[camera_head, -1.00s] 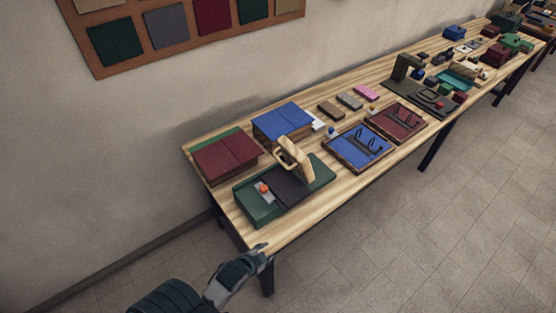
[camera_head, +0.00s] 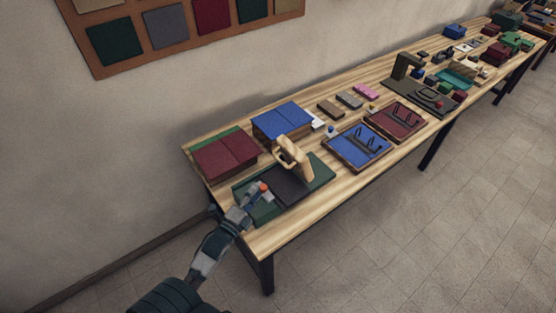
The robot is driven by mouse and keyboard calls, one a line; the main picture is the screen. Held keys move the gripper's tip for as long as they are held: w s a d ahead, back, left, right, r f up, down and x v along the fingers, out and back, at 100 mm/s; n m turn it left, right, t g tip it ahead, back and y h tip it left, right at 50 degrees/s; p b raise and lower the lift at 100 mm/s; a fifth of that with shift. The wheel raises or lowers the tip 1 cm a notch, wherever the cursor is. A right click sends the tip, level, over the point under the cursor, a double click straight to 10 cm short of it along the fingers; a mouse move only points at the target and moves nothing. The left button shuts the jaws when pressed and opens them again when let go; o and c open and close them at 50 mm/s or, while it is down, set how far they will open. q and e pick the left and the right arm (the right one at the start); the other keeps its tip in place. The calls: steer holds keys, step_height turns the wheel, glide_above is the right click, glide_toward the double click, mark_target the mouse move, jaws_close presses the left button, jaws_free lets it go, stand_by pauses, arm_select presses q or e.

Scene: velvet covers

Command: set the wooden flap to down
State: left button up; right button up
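The wooden flap (camera_head: 294,158) stands raised and tilted on a green base (camera_head: 318,179) near the table's front left end. A light wooden handle (camera_head: 283,155) is on its left side. A dark panel (camera_head: 290,187) lies on the base beside the flap. A small orange-red knob (camera_head: 263,186) is at the base's left part. My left gripper (camera_head: 246,198) is over the base's left end, close to the knob and apart from the flap. Its fingers are too small to tell open or shut. My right gripper is not in view.
A dark red box (camera_head: 225,157) and a blue box (camera_head: 283,121) stand behind the base. A blue tray (camera_head: 358,147) and a dark red tray (camera_head: 397,121) lie to the right. Bare wooden table top (camera_head: 285,226) shows in front of the base.

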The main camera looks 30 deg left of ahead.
mark_target(280, 159)
arm_select(q)
steer(key=w, duration=0.5)
steer(key=w+r, duration=0.1)
steer(key=w, duration=0.4)
steer(key=w+p, duration=0.1)
steer(key=w, duration=0.4)
steer(key=shift+w+r, duration=0.3)
steer(key=shift+d, duration=0.15)
steer(key=shift+d, duration=0.1)
jaws_close()
